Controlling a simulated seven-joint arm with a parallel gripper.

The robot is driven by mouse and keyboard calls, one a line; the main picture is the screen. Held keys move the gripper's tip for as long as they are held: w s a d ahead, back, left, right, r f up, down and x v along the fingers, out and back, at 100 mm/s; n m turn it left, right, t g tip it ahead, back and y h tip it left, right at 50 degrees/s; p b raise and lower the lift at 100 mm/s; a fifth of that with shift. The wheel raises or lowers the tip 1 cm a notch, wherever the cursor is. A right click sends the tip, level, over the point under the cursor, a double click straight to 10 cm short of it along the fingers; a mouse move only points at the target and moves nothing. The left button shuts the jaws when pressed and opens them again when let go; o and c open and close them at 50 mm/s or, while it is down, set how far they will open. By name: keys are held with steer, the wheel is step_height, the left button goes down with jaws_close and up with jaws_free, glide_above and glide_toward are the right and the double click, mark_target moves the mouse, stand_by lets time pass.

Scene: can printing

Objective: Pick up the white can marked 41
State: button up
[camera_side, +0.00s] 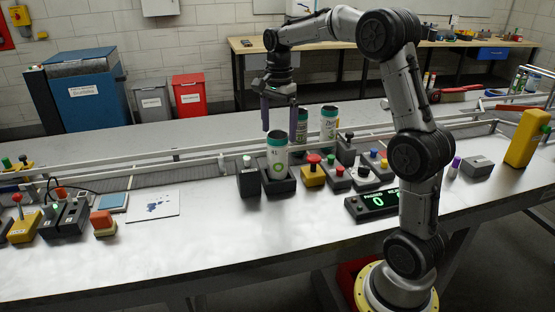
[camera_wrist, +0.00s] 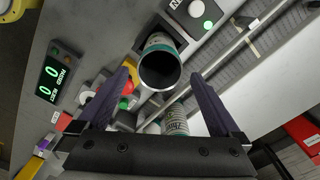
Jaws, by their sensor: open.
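The white can marked 41 (camera_side: 278,158) stands upright in a dark square holder (camera_side: 278,184) on the white table. It has a teal band near the top and a green mark lower down. My gripper (camera_side: 279,128) is open and empty, pointing down just above this can. In the wrist view, an open-topped can with a teal band (camera_wrist: 160,68) shows between my two spread fingers (camera_wrist: 158,76), beyond their tips. I see its dark inside. Its number is hidden there.
Two other cans stand behind, one light (camera_side: 328,125) and one greener (camera_side: 302,125). A dark box with a pale button (camera_side: 249,180) is left of the holder. A yellow box with a red button (camera_side: 313,174) is right. A rail runs behind.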

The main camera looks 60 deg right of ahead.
mark_target(277, 158)
step_height(277, 158, down, 4)
steer(key=shift+f, duration=0.2)
steer(key=shift+a+f, duration=0.2)
steer(key=shift+f, duration=1.15)
steer(key=shift+a+f, duration=0.15)
steer(key=shift+f, duration=1.2)
steer(key=shift+c, duration=0.2)
steer(key=c, duration=1.4)
steer(key=shift+r, duration=0.1)
steer(key=shift+r, duration=0.1)
